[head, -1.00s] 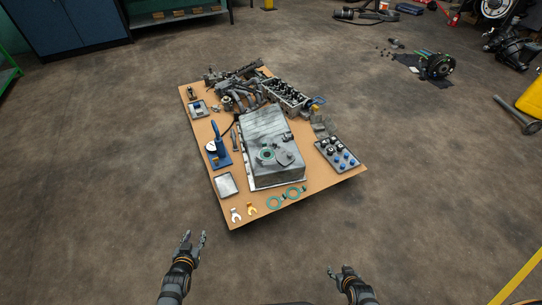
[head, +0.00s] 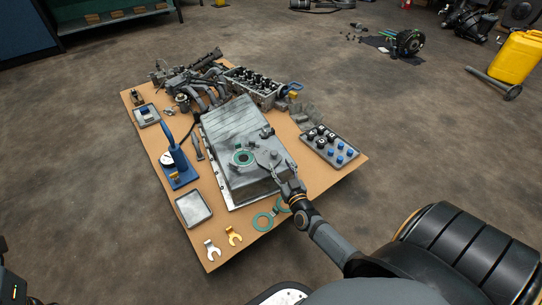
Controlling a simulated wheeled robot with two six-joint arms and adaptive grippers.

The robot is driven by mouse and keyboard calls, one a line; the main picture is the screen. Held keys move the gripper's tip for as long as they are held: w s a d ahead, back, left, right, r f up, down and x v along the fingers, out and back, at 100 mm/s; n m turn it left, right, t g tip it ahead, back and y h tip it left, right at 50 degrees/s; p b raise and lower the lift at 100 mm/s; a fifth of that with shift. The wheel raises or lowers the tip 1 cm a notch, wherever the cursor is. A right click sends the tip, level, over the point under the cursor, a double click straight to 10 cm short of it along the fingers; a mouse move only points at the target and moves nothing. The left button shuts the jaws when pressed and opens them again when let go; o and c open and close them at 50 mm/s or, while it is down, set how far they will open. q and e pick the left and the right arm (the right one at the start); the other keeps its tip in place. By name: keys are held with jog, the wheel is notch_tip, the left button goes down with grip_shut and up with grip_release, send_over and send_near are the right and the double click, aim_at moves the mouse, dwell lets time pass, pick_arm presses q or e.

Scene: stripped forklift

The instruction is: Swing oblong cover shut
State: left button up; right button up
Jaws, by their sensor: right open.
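The large grey metal housing (head: 228,128) lies on the board. On its top is a round opening ringed in green (head: 243,157). The small grey oblong cover (head: 267,156) sits just right of this ring, swung aside, leaving the opening uncovered. My right gripper (head: 279,172) is open, its fingertips at the near right side of the cover. I cannot tell whether they touch it. The gripper hides part of the housing's right edge. My left gripper is out of view; only a dark piece of my left arm shows at the lower left.
The tan board (head: 225,245) also bears a blue press (head: 180,172), an empty tray (head: 194,208), two wrenches, green gaskets (head: 262,221) and a tray of knobs (head: 330,146). Engine parts (head: 252,86) stand at the back. A yellow can (head: 518,58) stands on open floor at the right.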

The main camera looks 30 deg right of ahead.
aim_at(275, 154)
jog(key=b+x, duration=0.1)
jog(key=x, duration=0.2)
jog(key=b+x, duration=0.1)
jog(key=x, duration=0.2)
jog(key=shift+w+d+f, duration=0.1)
jog(key=shift+w+f, duration=0.1)
jog(key=shift+w, duration=0.05)
jog(key=shift+w+d+r+b, duration=0.1)
jog(key=shift+w+b, duration=0.2)
jog(key=shift+w, duration=0.2)
jog(key=shift+c, duration=0.4)
grip_shut()
